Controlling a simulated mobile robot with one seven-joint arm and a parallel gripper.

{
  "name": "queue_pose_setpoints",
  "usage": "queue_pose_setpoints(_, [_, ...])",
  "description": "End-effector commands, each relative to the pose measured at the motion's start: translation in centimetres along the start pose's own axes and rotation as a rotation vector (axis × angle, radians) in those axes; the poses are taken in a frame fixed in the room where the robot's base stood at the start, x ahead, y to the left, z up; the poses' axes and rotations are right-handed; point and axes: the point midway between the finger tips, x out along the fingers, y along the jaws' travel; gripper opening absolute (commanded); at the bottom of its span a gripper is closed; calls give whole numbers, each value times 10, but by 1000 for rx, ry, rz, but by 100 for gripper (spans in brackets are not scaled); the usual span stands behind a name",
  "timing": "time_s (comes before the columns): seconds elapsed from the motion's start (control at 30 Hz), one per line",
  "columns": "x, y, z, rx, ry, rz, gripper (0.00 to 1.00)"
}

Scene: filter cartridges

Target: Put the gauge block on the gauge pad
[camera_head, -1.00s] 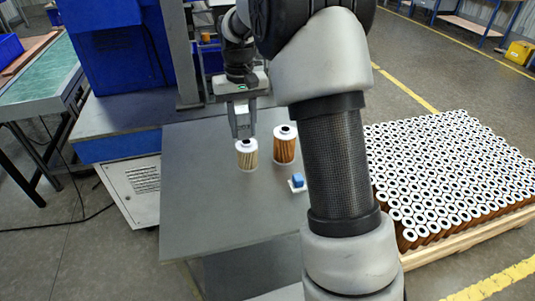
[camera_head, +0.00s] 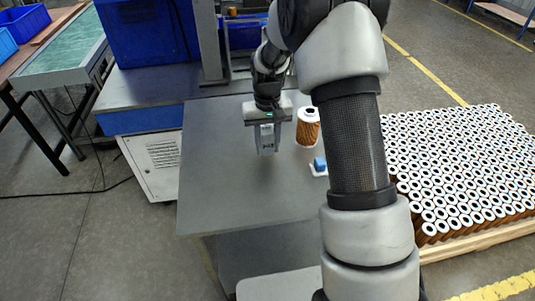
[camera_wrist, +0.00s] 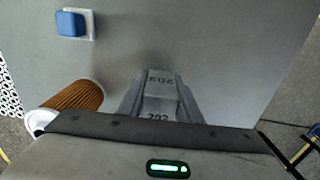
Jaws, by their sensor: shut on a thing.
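A brown filter cartridge (camera_head: 307,127) stands close to the right of my gripper. The grey table (camera_head: 225,185) is clear at the front and left. A pallet of many cartridges (camera_head: 460,170) lies right of the table. Blue bins (camera_head: 150,40) stand behind.

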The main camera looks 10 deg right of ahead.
Motion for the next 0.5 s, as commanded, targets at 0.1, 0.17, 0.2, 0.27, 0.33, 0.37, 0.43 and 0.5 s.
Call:
queue_pose_setpoints(0.1, [18, 0, 1, 0, -3, 0, 0])
queue_pose_setpoints(0.17, [28, 0, 1, 0, -5, 0, 0])
queue_pose_setpoints(0.2, [34, 0, 1, 0, -3, 0, 0])
queue_pose_setpoints(0.27, [39, 0, 1, 0, -2, 0, 0])
queue_pose_setpoints(0.33, [40, 0, 0, 0, -1, 0, 0])
queue_pose_setpoints(0.37, [40, 0, 0, 0, -1, 0, 0])
queue_pose_setpoints(0.43, [40, 0, 0, 0, 0, 0, 0])
queue_pose_setpoints(0.5, [40, 0, 0, 0, 0, 0, 0])
